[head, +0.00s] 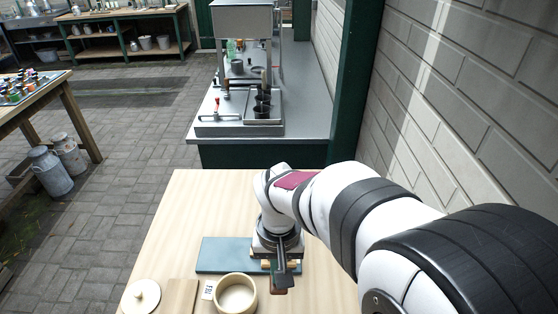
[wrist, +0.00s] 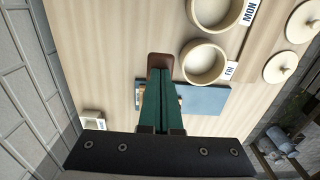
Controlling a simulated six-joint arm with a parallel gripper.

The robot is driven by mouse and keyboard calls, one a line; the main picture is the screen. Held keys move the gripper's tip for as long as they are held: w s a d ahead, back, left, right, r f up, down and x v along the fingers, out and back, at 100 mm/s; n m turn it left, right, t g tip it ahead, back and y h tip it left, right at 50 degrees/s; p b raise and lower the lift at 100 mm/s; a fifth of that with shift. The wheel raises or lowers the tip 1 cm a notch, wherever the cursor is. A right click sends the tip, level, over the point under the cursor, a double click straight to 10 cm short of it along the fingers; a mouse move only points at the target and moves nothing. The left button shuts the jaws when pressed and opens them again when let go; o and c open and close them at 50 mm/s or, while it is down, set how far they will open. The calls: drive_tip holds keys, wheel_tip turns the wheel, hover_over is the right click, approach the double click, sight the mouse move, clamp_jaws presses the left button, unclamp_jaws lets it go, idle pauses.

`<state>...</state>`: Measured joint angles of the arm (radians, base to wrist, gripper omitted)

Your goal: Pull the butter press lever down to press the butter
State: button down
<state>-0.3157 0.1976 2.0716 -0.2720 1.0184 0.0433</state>
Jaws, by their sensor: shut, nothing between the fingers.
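The butter press shows as a blue-teal base board (head: 222,254) on the wooden table, with pale wooden parts partly hidden under my gripper. The board also shows in the wrist view (wrist: 208,99), behind my fingers. A dark brown piece, apparently the lever's end (wrist: 160,60), shows just past my fingertips; a bit of it shows in the head view (head: 277,291). My gripper (head: 281,279) is shut, with its long green fingers together and nothing between them. In the wrist view the fingertips (wrist: 160,74) overlap the brown piece; I cannot tell whether they touch it.
A round wooden bowl (head: 236,291) labelled FRI stands close to the press. A second bowl (wrist: 214,12) labelled MON is beyond it in the wrist view. Round lids (head: 141,296) lie at the table's left. The table's far left part is clear. A brick wall (head: 465,100) runs along the right.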

drive_tip(key=shift+f, duration=0.4)
idle(1.4)
wheel_tip(320, 180, up, 12)
idle(0.9)
drive_tip(key=shift+r, duration=0.1)
drive_tip(key=s+d+f+m+y, duration=0.1)
drive_tip(key=s+d+f+m, duration=0.1)
drive_tip(key=s, duration=0.7)
drive_tip(key=s+d+f+m, duration=0.3)
drive_tip(key=s+d+f, duration=0.1)
drive_tip(key=s, duration=0.4)
drive_tip(key=shift+s+d+m+y, duration=0.3)
drive_tip(key=shift+s+y, duration=0.1)
